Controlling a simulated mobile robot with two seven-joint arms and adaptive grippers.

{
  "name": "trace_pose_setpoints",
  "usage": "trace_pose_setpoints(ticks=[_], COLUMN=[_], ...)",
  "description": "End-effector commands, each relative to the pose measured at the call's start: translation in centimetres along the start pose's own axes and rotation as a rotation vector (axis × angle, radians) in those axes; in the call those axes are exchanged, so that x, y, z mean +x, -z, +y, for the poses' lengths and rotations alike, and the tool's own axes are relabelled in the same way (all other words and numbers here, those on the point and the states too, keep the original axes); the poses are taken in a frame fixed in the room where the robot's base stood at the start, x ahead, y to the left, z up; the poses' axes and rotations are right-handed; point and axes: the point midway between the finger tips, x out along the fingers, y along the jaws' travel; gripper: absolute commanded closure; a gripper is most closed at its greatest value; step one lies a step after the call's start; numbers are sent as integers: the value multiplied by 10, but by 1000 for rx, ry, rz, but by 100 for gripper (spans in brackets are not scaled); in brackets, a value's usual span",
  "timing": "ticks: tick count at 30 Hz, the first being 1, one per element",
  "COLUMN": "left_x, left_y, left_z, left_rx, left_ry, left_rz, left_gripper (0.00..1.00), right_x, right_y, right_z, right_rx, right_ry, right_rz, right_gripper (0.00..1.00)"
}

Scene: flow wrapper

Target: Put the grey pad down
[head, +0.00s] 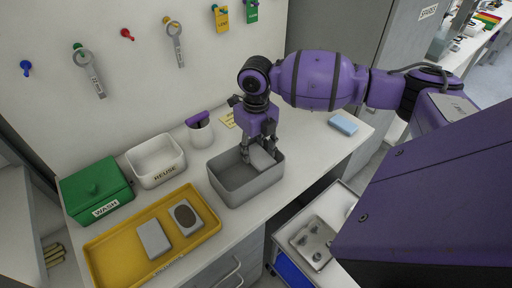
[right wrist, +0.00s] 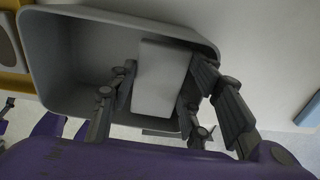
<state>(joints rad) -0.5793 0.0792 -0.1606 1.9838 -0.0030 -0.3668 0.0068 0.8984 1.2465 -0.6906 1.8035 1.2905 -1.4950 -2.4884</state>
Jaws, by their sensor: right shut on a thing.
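My right gripper (head: 258,152) reaches down into the open grey bin (head: 225,186) on the counter. It is shut on a light grey pad (head: 263,158). In the right wrist view, the pad (right wrist: 161,78) stands between the fingers, inside the outline of the bin (right wrist: 75,60). I cannot tell whether the pad touches the bin's floor. Another grey pad (head: 153,239) lies in the yellow tray (head: 107,256), beside a pad with a dark oval face (head: 185,217). My left gripper is not in view.
A white bin marked REUSE (head: 157,175) and a green lidded box marked WASH (head: 97,190) stand left of the grey bin. A blue block (head: 343,124) lies to the right. A lower cart (head: 313,243) stands at the front right.

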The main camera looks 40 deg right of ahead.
Motion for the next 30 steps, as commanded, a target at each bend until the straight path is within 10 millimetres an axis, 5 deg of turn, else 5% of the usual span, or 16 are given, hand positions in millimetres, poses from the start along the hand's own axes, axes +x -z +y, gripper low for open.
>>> trace_pose_setpoints(ticks=[8, 9, 11, 20, 30], left_x=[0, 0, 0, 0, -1], left_y=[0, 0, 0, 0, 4], left_z=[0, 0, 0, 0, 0], left_rx=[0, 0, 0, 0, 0], left_ry=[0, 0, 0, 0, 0], left_rz=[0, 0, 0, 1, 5], left_gripper=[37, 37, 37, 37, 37], right_x=[6, 6, 6, 5, -49], right_y=[0, 0, 0, 0, -1], right_z=[0, 0, 0, 0, -1], right_rx=[0, 0, 0, 0, 0], right_ry=[0, 0, 0, 0, 1], right_rz=[0, 0, 0, 0, -5], right_gripper=[69, 54, 48, 48, 48])
